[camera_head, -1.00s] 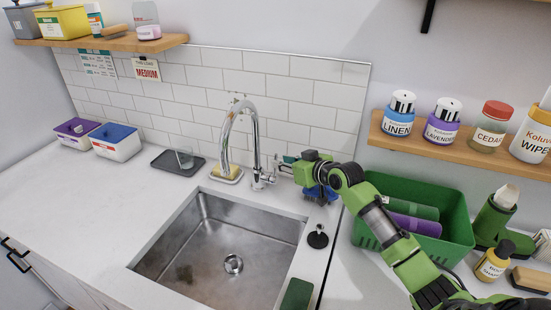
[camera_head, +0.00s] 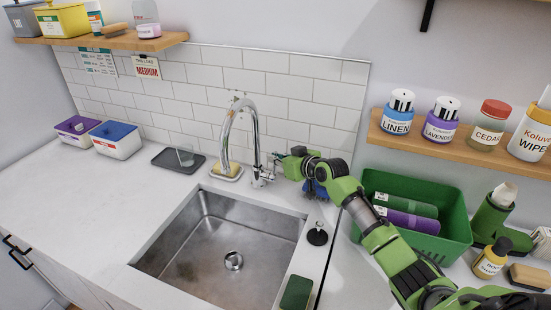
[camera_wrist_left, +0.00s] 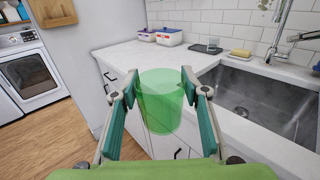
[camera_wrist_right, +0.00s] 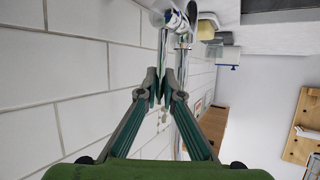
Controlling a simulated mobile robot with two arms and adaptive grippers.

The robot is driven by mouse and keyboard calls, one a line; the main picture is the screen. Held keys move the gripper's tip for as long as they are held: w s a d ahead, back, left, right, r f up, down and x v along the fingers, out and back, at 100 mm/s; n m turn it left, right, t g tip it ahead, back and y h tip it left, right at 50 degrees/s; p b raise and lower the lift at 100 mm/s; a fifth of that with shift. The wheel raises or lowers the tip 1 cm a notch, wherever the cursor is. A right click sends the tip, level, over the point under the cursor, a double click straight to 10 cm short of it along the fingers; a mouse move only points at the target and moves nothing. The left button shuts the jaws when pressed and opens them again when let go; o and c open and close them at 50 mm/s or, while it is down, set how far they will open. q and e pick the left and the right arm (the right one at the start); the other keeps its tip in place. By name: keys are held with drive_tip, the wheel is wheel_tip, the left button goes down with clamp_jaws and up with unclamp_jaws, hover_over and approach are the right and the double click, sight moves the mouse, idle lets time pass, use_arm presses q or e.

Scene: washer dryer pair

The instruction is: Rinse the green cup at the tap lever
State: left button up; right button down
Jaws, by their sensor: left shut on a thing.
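The translucent green cup (camera_wrist_left: 160,100) is held upright between the fingers of my left gripper (camera_wrist_left: 160,88) in the left wrist view. My left gripper is shut on it, left of the sink, and is not in the head view. The chrome tap (camera_head: 254,140) stands behind the sink (camera_head: 225,245), with its tap lever (camera_head: 272,162) low on its right side. My right gripper (camera_head: 280,160) is beside the lever. In the right wrist view its fingertips (camera_wrist_right: 160,88) are close together. Whether they touch or grip the lever is unclear. No water stream shows.
A yellow sponge on a dish (camera_head: 227,171) and a dark tray with a glass (camera_head: 178,162) stand left of the tap. A blue item (camera_head: 315,190) sits below my right gripper. A green bin (camera_head: 445,205) stands right.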

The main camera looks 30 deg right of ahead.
drive_tip(key=shift+s+a+f, duration=0.15)
drive_tip(key=shift+s+f, duration=0.05)
drive_tip(key=shift+s+a+r+n+t+b, duration=0.2)
drive_tip(key=shift+a+n+t+b, duration=0.1)
drive_tip(key=shift+n+t, duration=0.15)
drive_tip(key=c, duration=2.2)
unclamp_jaws()
drive_tip(key=shift+o, duration=0.2)
drive_tip(key=shift+d, duration=0.1)
drive_tip(key=v, duration=1.2)
drive_tip(key=shift+f, duration=0.2)
